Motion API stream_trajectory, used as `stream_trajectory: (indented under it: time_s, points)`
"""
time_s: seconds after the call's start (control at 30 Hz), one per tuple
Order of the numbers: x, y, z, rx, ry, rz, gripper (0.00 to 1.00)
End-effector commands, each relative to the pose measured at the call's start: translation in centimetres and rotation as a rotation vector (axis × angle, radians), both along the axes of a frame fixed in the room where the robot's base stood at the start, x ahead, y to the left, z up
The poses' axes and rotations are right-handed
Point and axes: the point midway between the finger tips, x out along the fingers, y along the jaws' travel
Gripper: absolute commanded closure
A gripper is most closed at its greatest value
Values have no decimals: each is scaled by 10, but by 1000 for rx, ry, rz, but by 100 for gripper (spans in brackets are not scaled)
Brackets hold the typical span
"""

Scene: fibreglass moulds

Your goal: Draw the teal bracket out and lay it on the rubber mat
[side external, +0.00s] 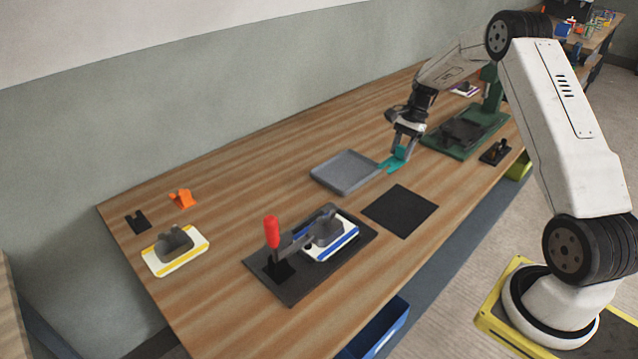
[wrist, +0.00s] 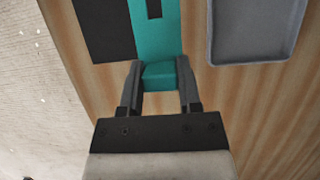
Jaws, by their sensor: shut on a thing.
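The teal bracket (side external: 395,161) is between the fingers of my gripper (side external: 408,142), which is shut on it. In the side view it is right of the grey tray, and I cannot tell whether it touches the table or the tray. In the wrist view the teal bracket (wrist: 158,75) runs forward from the fingertips (wrist: 160,80), with a dark slot in its flat part. The black rubber mat (side external: 400,210) lies flat and bare on the table, nearer the camera than the bracket. A dark edge beside the bracket in the wrist view looks like the mat (wrist: 103,28).
The grey tray (side external: 348,186) is empty, close left of the bracket. A toggle clamp with a red handle (side external: 272,232) stands on a dark plate left of the mat. A green press (side external: 490,105) stands to the right. A yellow-striped mould (side external: 160,262) and orange bracket (side external: 182,198) lie far left.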

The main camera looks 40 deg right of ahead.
Motion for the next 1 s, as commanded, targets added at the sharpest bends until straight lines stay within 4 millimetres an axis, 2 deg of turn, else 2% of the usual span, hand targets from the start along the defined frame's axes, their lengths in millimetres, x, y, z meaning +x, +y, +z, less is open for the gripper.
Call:
stream_trajectory:
  time_s: [0.33,0.73,1.0]
  points:
    - [0,0,19,0,-1,-1,100]
    - [-1,0,23,1,1,-1,100]
    - [-17,5,26,2,0,-1,100]
